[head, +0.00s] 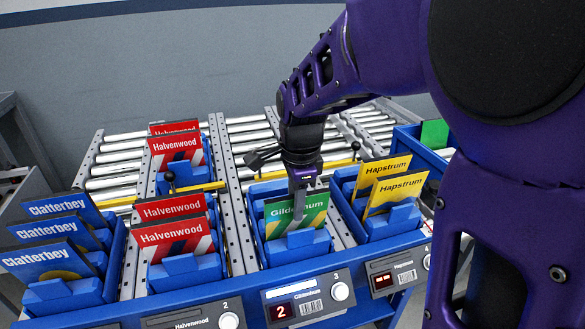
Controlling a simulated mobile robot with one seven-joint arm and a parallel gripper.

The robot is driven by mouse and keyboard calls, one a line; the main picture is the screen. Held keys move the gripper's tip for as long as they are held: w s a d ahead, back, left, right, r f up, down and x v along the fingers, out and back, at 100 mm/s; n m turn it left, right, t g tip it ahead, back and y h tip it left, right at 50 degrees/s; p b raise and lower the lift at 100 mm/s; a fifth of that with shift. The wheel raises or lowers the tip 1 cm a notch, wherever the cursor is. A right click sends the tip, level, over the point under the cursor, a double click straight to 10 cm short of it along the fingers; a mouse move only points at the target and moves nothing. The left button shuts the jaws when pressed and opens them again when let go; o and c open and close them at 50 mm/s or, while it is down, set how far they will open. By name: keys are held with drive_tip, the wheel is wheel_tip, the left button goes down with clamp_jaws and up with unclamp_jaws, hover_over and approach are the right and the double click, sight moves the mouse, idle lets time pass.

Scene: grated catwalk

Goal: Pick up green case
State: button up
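The green case (316,209), partly reading "Gild…num", stands tilted back in a blue holder in the third lane from the left. My gripper (299,205) points down at its top edge from above. A grey finger overlaps the front of the case and hides the middle of its label. I cannot tell whether the finger touches the case or whether the fingers are closed on it. A second green item (433,133) shows at the right edge of the rack, partly hidden by my arm.
Yellow Hapstrum cases (397,191) stand close on the right. Roller lanes (247,130) run behind. The front rail carries a "2" display (293,312) and knobs.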

sight(295, 225)
drive_tip(key=f, duration=0.2)
drive_tip(key=w+f+b, duration=0.1)
drive_tip(key=f, duration=0.2)
drive_tip(key=shift+f, duration=0.1)
clamp_jaws()
